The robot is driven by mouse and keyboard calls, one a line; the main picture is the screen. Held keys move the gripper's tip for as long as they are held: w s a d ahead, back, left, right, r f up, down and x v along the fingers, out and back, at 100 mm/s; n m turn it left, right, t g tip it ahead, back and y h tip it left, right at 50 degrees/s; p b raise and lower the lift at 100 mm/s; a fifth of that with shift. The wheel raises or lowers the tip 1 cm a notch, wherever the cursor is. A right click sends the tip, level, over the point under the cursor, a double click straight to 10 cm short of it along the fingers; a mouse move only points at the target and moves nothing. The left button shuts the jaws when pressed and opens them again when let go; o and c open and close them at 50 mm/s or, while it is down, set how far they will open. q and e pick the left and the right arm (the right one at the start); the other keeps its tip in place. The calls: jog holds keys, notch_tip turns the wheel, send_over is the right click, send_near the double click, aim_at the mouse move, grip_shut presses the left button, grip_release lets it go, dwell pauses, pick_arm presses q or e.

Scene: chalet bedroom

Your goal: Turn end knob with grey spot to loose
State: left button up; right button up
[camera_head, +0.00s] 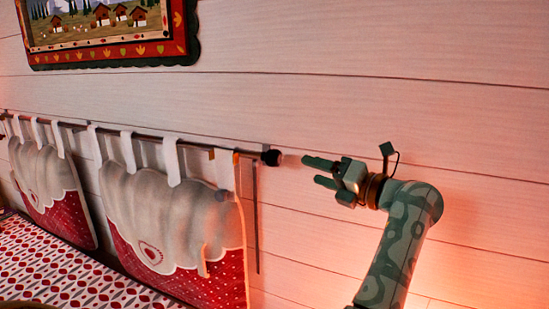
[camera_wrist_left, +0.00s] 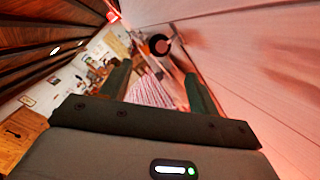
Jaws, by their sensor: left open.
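A dark round end knob (camera_head: 272,157) sits on the right end of the curtain-style rod (camera_head: 140,135) along the wall. It also shows in the left wrist view, above and beyond the fingertips, as a dark disc (camera_wrist_left: 160,44) with a lighter middle; I cannot tell the spot's colour for sure. My left gripper (camera_head: 312,171) is open and empty, just right of the knob, with its fingers pointing at it and a gap between. In the left wrist view the open fingers (camera_wrist_left: 156,73) show with nothing between them. My right gripper is not in view.
Red and white fabric cushions (camera_head: 175,215) hang from the rod by loops. A patterned bedspread (camera_head: 70,270) lies below at the left. The plank wall (camera_head: 400,100) runs close behind the rod and gripper. A framed picture (camera_head: 110,50) hangs above.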

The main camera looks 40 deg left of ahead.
aim_at(279, 159)
pick_arm(q)
jog(key=a, duration=1.3)
jog(key=shift+w+a+p, duration=0.1)
jog(key=shift+w+p, duration=0.05)
jog(key=shift+p, duration=0.25)
jog(key=c, duration=1)
jog(key=shift+f+n+b, duration=0.25)
jog(key=shift+n+b, duration=0.15)
jog(key=shift+b, duration=0.25)
jog(key=shift+r+n, duration=0.25)
jog(key=shift+n, duration=0.05)
